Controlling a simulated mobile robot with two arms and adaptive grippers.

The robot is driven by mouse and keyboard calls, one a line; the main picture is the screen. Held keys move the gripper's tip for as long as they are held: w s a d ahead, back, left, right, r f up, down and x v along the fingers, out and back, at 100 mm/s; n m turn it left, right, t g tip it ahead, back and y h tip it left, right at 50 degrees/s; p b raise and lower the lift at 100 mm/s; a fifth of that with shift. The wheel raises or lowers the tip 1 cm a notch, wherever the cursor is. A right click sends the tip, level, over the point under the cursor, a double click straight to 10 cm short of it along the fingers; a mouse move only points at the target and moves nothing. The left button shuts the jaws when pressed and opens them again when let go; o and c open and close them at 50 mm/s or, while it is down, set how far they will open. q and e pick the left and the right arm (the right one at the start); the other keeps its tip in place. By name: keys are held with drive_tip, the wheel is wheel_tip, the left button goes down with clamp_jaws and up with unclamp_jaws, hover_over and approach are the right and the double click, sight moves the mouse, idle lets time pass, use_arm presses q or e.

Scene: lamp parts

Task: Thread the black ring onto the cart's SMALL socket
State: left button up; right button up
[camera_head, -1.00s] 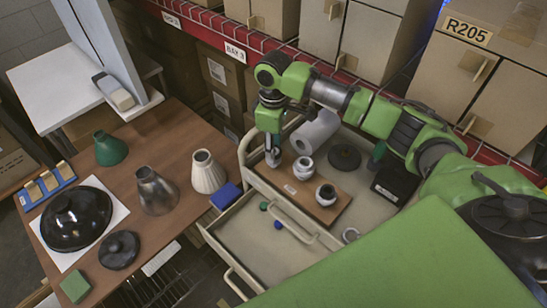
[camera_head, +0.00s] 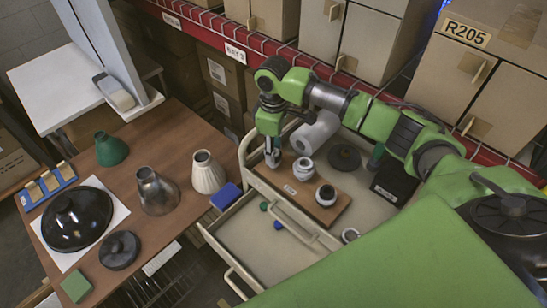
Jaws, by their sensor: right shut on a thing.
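My right gripper (camera_head: 272,160) points down over the left end of the wooden board (camera_head: 335,212) on the cart. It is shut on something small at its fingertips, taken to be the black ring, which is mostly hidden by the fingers. A pale piece shows right under the tips. It looks like the small socket, but I cannot tell whether the ring is around it. My left gripper is out of view.
The cart top also holds a white roll (camera_head: 316,132), a dark round disc (camera_head: 344,157) and a black box (camera_head: 393,184). An open drawer (camera_head: 250,240) is below. The brown table (camera_head: 130,180) at left carries lamp shades and a black dome (camera_head: 77,218).

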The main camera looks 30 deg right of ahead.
drive_tip(key=shift+f, duration=0.15)
idle(0.6)
drive_tip(key=shift+c, duration=0.6)
drive_tip(key=c, duration=0.4)
drive_tip(key=shift+o, duration=0.2)
drive_tip(key=shift+s+a+f, duration=0.1)
drive_tip(key=shift+s+f, duration=0.1)
drive_tip(key=shift+f, duration=0.05)
